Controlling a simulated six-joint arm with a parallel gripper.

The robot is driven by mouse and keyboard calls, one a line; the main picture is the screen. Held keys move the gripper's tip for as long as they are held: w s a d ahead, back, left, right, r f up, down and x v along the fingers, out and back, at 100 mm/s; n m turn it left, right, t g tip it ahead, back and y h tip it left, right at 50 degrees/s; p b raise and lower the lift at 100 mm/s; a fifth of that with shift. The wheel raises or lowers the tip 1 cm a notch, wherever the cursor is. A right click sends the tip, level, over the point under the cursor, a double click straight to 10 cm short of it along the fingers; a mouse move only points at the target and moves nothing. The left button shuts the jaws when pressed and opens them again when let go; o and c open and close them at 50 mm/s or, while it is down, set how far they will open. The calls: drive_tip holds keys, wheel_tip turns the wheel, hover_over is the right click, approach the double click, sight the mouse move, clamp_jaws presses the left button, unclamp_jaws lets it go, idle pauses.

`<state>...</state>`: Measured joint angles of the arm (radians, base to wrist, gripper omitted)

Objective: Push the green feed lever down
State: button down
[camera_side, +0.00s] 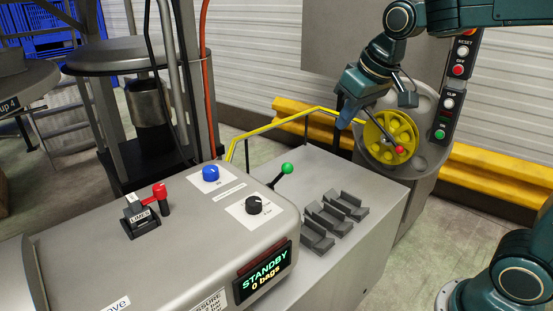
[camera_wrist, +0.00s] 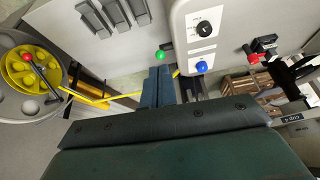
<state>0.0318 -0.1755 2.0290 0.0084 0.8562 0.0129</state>
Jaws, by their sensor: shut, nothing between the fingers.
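The green feed lever (camera_side: 288,169) has a round green knob on a thin dark rod. It sticks out and up from the right side of the grey machine housing (camera_side: 150,270). The green knob also shows in the wrist view (camera_wrist: 160,56), just beyond my fingertips. My gripper (camera_side: 345,118) is shut and empty. In the side view it hangs above and to the right of the green knob, clearly apart from it. In the wrist view the closed blue fingers (camera_wrist: 158,72) point towards the knob.
A yellow wheel with a red knob (camera_side: 390,138) stands right of my gripper. A yellow rail (camera_side: 280,120) runs behind the lever. Dark brackets (camera_side: 332,218) sit on the grey top. The housing carries blue (camera_side: 211,173) and black (camera_side: 254,205) knobs and a red lever (camera_side: 162,197). The display reads STANDBY.

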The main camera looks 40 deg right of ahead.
drive_tip(key=w+d+f, duration=0.1)
drive_tip(key=w+f, duration=0.3)
drive_tip(key=w, duration=0.6)
drive_tip(key=w+d+f, duration=0.2)
drive_tip(key=w+f, duration=0.3)
drive_tip(key=w, duration=0.5)
drive_tip(key=shift+w+f+m+g, duration=0.25)
drive_tip(key=shift+w+m+g, duration=0.05)
drive_tip(key=shift+w+g, duration=0.1)
drive_tip(key=shift+f, duration=0.15)
drive_tip(key=shift+s+a+f, duration=0.1)
drive_tip(key=shift+s+f, duration=0.05)
drive_tip(key=shift+f, duration=2.15)
drive_tip(key=shift+s+f, duration=0.1)
drive_tip(key=shift+f, duration=2.15)
